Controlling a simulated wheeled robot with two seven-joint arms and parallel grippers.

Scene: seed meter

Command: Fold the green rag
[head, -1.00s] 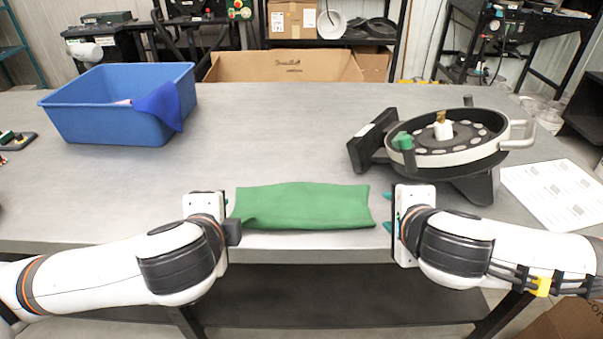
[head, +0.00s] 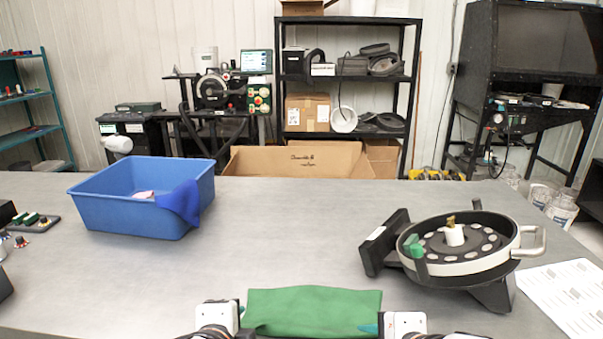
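The green rag (head: 312,310) lies at the front of the grey table, at the bottom centre of the head view. My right gripper (head: 370,329) is at the rag's right edge, with one teal fingertip showing against the cloth. The rest of its fingers are out of the picture or hidden. I cannot tell whether either gripper is gripping the cloth.
A blue bin (head: 140,205) with a blue cloth over its rim stands at the left. A round seed meter (head: 460,262) on a black stand is at the right, beside a printed sheet (head: 565,295). The table's middle (head: 290,235) is clear. Small parts (head: 35,220) lie far left.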

